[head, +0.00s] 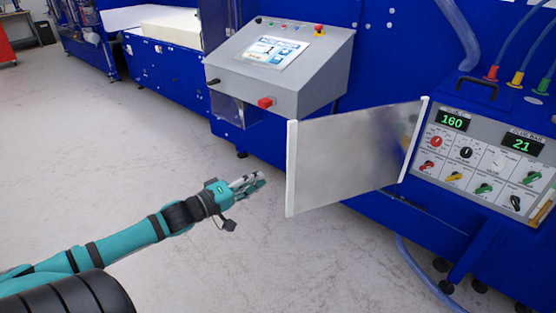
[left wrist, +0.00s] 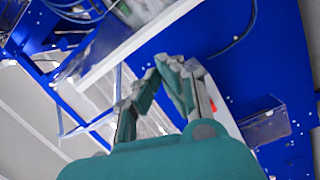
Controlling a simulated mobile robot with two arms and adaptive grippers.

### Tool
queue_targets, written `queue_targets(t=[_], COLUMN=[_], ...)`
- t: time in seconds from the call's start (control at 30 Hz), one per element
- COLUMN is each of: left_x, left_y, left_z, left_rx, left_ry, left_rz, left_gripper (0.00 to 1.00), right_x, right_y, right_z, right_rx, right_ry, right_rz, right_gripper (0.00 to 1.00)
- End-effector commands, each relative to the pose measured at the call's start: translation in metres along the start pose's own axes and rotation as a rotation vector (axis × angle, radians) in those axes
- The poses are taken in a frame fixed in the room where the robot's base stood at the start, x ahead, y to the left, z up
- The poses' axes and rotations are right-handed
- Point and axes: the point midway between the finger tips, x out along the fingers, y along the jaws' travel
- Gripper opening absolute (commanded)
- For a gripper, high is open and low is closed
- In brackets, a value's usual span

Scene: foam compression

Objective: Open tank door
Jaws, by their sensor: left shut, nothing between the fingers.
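The tank door (head: 350,150) is a grey metal panel with white edges. In the head view it stands swung out from the blue machine, hinged on its right side near the dial panel. My left gripper (head: 258,183) is shut and empty, a little left of the door's free edge, with a visible gap in the head view. In the left wrist view my left gripper's fingers (left wrist: 172,65) come together at the tips. A long white edge (left wrist: 135,45) beside them looks like part of the door, though I cannot be sure. My right gripper is not in view.
A control console (head: 280,65) with a screen and red buttons stands behind the door. A dial panel (head: 480,165) with readouts and coloured knobs is at the right, with hoses above it. The grey floor (head: 180,190) around my left arm is clear.

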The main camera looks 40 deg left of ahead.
Motion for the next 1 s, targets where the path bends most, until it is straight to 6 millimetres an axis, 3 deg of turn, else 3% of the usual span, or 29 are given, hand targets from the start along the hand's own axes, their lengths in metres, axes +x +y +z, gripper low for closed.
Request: queue_targets(t=[0.1, 0.23, 0.57, 1.0], left_x=[-0.001, 0.001, 0.036, 0.094], left_y=[-0.002, -0.002, 0.000, -0.001], left_z=[-0.009, -0.012, -0.014, -0.015], left_rx=[-0.214, -0.312, -0.317, -0.316], left_ry=[0.014, 0.020, 0.021, 0.021], left_rz=[0.005, 0.010, 0.014, 0.011], left_gripper=[0.00, 0.00, 0.00, 0.00], right_x=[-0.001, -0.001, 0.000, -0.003], right_y=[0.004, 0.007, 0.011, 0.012], right_z=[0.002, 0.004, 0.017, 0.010], right_rx=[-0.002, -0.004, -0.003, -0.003], right_ry=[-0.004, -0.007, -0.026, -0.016], right_rz=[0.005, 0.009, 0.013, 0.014], right_gripper=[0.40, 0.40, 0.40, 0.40])
